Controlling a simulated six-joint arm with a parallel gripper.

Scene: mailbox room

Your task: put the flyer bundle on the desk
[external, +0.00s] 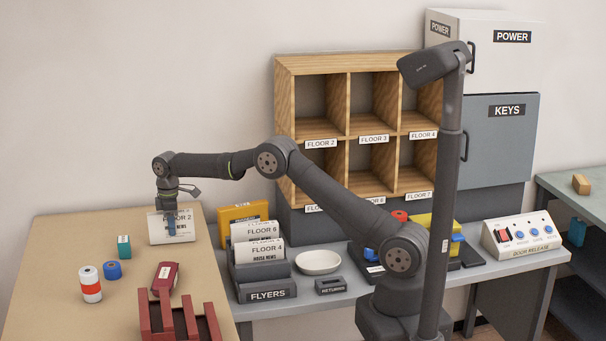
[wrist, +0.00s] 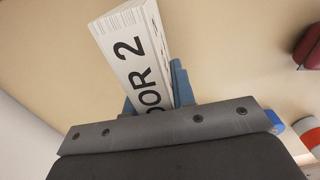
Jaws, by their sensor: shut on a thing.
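The white flyer bundle marked "FLOOR 2" (external: 158,229) is upright at the far end of the tan desk (external: 70,255) in the external view. My gripper (external: 171,228) points down and is shut on it. In the wrist view the bundle (wrist: 126,44) stands out between the blue fingers of my gripper (wrist: 150,92), over the tan desk top. I cannot tell whether its lower edge touches the desk. The fingers hide part of the bundle.
On the desk are a teal box (external: 124,246), a blue roll (external: 112,270), a red-and-white roll (external: 90,284), a dark red item (external: 165,276) and a red rack (external: 180,322). The flyers holder (external: 266,292) with other bundles stands right of the desk. The desk's left part is clear.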

